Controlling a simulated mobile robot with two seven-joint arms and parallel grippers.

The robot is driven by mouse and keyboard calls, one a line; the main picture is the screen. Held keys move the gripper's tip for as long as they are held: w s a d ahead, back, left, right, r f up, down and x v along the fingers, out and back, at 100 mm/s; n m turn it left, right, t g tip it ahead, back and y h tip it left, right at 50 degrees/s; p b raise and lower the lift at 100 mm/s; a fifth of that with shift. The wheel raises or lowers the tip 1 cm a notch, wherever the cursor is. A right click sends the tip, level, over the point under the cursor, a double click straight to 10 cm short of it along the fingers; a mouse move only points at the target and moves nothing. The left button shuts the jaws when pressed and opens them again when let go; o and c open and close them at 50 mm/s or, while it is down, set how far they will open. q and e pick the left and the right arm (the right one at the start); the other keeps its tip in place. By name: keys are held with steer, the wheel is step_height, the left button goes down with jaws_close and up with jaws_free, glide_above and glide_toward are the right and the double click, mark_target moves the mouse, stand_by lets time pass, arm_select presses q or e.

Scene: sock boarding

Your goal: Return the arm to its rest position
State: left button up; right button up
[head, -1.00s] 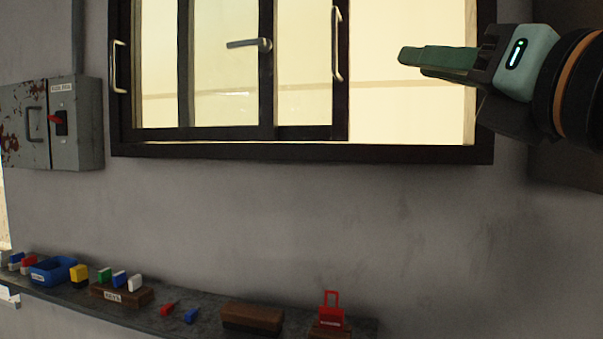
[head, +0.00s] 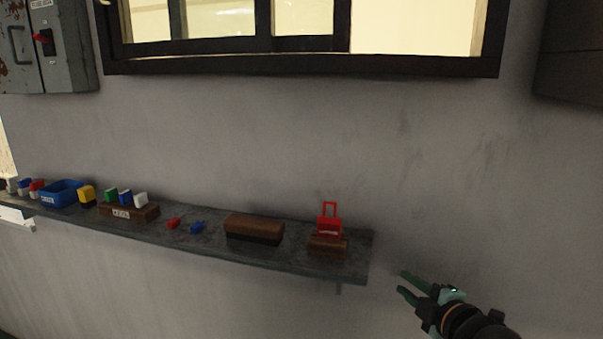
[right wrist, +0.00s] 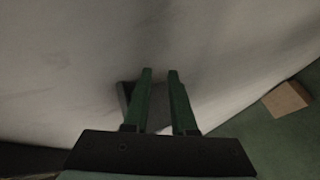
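My right gripper (head: 404,283) is at the lower right of the head view, beyond the right end of the wall shelf and lower than its top. Its two green fingers are apart with nothing between them. In the right wrist view the fingers (right wrist: 160,75) point toward a pale wall, with a gap between them. My left gripper is in neither view.
A dark shelf (head: 310,262) runs along the wall. A grey switch box (head: 70,50) and window frame (head: 300,62) are above.

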steer(key=s+d+f+m+g, duration=0.1)
steer(key=s+f+m, duration=0.1)
steer(key=s+f, duration=0.35)
steer(key=s+d+f+m+g+h, duration=0.1)
steer(key=s+d+f+m, duration=0.1)
steer(key=f, duration=0.6)
steer(key=s+d+f+m+g, duration=0.1)
steer(key=s+f+m, duration=0.15)
steer(key=f, duration=0.45)
steer(key=s+d+f+m+g+h, duration=0.1)
steer(key=s+d+f+m+g, duration=0.1)
steer(key=s+f, duration=0.65)
steer(key=s+d+f+m+g, duration=0.15)
steer(key=s+f, duration=0.35)
steer(key=s, duration=0.6)
steer(key=a+r+m+t+p, duration=0.1)
steer(key=a+r+m+p, duration=0.2)
steer(key=a, duration=0.8)
steer(key=shift+w+a+r+m+y, duration=0.2)
steer(key=shift+w+r+m+y, duration=0.15)
steer(key=shift+m, duration=0.85)
